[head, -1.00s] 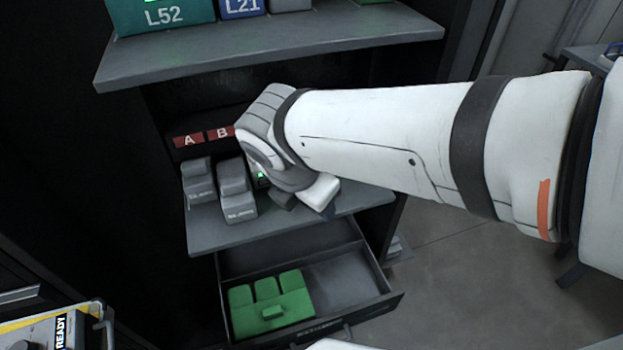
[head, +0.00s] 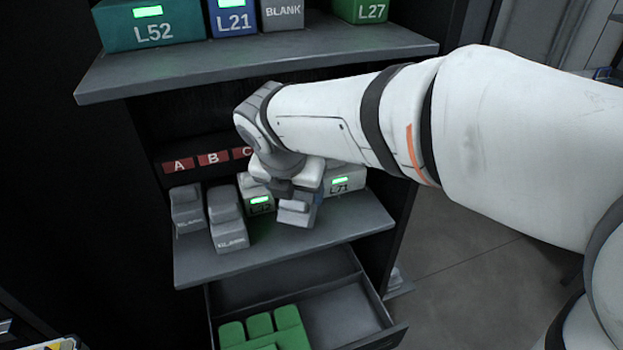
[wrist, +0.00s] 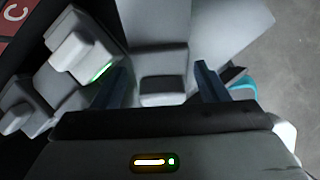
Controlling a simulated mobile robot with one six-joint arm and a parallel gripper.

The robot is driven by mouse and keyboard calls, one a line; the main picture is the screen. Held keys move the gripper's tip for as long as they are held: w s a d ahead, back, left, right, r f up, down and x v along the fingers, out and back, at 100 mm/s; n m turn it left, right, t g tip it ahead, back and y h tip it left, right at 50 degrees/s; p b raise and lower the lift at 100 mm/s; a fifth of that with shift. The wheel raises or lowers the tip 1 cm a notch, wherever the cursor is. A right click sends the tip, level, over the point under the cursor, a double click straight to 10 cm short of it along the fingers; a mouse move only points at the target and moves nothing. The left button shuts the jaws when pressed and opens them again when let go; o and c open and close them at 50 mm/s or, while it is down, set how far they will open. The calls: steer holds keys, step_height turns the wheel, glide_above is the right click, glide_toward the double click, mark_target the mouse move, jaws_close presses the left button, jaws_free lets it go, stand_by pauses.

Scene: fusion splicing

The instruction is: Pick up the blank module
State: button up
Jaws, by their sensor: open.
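Two grey blank modules stand at the left of the middle shelf, one at the far left (head: 187,210) and one beside it (head: 228,220). A third grey module (head: 296,211) stands right of the lit L32 module, partly hidden by my gripper; its label cannot be read. In the wrist view this grey module (wrist: 156,50) lies between the two fingers of my gripper (wrist: 161,72), with its darker front block near the palm. The fingers are open, with a gap visible on each side of the module.
The lit L32 module (head: 258,200) and lit L71 module (head: 344,181) flank the third grey module. The upper shelf (head: 260,62) overhangs, holding L52, L21, BLANK and L27 boxes. Below, an open drawer (head: 345,303) holds green pieces. The shelf's front right is bare.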

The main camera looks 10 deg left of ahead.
mark_target(301, 197)
steer(key=shift+w, duration=0.25)
steer(key=b+x, duration=0.2)
steer(key=x, duration=0.3)
steer(key=shift+w+f, duration=0.1)
steer(key=shift+w, duration=0.1)
steer(key=shift+c, duration=0.6)
steer(key=c, duration=0.8)
steer(key=shift+o, duration=0.2)
